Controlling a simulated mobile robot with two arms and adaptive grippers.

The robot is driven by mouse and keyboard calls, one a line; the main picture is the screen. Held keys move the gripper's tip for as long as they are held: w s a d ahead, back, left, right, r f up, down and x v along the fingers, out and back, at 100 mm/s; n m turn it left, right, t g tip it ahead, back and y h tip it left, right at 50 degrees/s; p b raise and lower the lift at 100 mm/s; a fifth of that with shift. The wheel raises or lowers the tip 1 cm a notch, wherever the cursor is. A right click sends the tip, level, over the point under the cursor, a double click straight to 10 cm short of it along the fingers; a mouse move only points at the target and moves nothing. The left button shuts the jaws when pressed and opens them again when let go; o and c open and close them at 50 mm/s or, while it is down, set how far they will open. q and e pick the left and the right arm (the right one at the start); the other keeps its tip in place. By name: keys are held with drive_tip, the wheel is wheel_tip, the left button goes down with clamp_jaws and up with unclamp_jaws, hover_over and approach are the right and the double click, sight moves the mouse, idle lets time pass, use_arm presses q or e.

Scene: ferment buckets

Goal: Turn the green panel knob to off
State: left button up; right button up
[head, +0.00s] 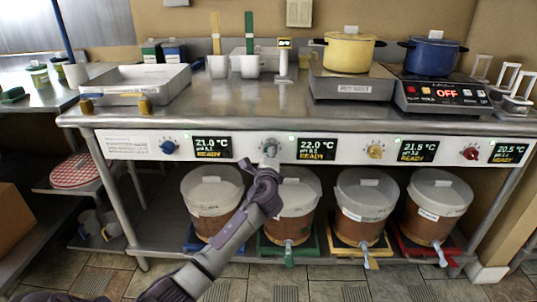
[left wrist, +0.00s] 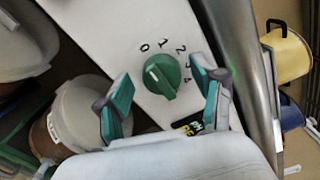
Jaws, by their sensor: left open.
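The green panel knob (left wrist: 161,76) sits on the white panel in the left wrist view. Numbers including 0, 1 and 2 are printed around it. Its raised ridge seems to slant toward the lower right, but which number it marks I cannot tell surely. My left gripper (left wrist: 160,70) is open, with one teal-padded finger on each side of the knob; contact is not clear. My right gripper is not in view.
A blue knob (head: 168,147), yellow knob (head: 375,151) and red knob (head: 471,153) share the panel with lit displays. Lidded buckets (head: 366,212) stand below.

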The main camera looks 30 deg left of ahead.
use_arm(q)
drive_tip(key=v, duration=1.2)
drive_tip(key=shift+s+f, duration=0.1)
